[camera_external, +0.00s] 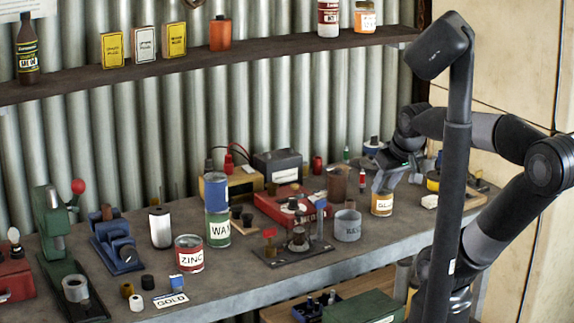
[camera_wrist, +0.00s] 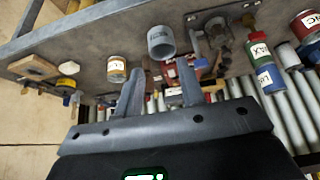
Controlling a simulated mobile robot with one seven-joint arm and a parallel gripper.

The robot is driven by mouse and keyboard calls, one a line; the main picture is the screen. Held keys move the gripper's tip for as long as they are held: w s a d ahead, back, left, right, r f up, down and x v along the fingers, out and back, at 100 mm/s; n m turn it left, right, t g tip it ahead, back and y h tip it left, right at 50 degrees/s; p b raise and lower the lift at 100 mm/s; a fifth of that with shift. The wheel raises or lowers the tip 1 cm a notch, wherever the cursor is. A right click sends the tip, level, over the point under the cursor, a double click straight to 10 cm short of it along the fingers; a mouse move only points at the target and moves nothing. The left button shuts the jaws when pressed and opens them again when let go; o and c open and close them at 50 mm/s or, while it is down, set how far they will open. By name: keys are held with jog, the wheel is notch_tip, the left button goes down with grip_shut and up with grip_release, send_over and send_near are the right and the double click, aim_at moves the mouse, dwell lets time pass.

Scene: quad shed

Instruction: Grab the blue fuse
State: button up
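I cannot tell for certain which thing is the blue fuse. A small blue piece with a pale lower part (camera_external: 176,283) stands near the front edge of the bench, left of centre, by the GOLD label. My gripper (camera_external: 388,172) is over the right part of the bench, behind the yellow-labelled can, and partly hard to make out. In the wrist view my gripper (camera_wrist: 160,68) has its two fingers spread apart, with nothing held between them.
The bench (camera_external: 335,262) is crowded. A grey can (camera_external: 347,226), a yellow-labelled can (camera_external: 382,203), a red box (camera_external: 285,205) and a dark battery-like box (camera_external: 277,165) stand near my gripper. A green-and-blue can stack (camera_external: 218,210) and a ZINC can (camera_external: 189,254) stand further left. A shelf (camera_external: 200,62) runs above.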

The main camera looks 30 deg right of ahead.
jog(key=shift+o, duration=0.5)
jog(key=o, duration=0.3)
